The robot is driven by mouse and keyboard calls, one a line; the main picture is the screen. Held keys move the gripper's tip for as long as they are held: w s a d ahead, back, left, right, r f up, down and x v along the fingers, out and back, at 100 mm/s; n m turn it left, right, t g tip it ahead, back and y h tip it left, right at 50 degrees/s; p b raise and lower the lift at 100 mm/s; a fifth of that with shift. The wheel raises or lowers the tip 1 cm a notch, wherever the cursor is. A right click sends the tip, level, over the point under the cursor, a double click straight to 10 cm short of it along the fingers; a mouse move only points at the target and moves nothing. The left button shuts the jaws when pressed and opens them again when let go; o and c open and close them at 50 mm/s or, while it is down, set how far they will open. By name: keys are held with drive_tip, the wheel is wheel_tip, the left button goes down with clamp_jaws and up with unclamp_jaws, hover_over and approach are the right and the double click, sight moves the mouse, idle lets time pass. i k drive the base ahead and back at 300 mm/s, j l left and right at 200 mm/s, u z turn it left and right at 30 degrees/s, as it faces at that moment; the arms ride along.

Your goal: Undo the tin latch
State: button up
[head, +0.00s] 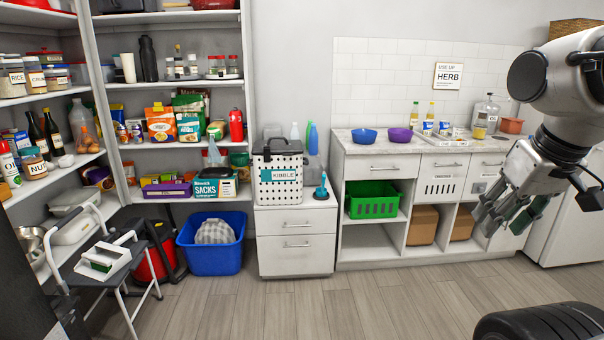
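A white tin (265,191) with black dots and a teal KIBBLE label stands upright on a white drawer cabinet at the middle. It has a dark lid with a handle on top. A small dark piece, perhaps the latch (267,152), shows at the front upper edge. It is too small to tell whether it is fastened. My gripper (504,219) hangs at the right in front of the counter, well away from the tin. Its fingers look spread and nothing shows between them.
A blue-handled scoop or plunger (321,188) stands right of the tin, and bottles (312,138) stand behind. A blue bin (212,258) is on the floor at left, near a step stool (98,262). The counter (375,148) holds bowls. The floor before the cabinet is clear.

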sight(266, 149)
drive_tip(key=i+l+u, duration=0.25)
drive_tip(key=i, duration=0.15)
drive_tip(key=i+l+u, duration=0.1)
drive_tip(key=i+u, duration=0.15)
drive_tip(key=i+l, duration=0.2)
drive_tip(key=i, duration=0.35)
drive_tip(key=i+l+u, duration=0.1)
drive_tip(key=i, duration=0.5)
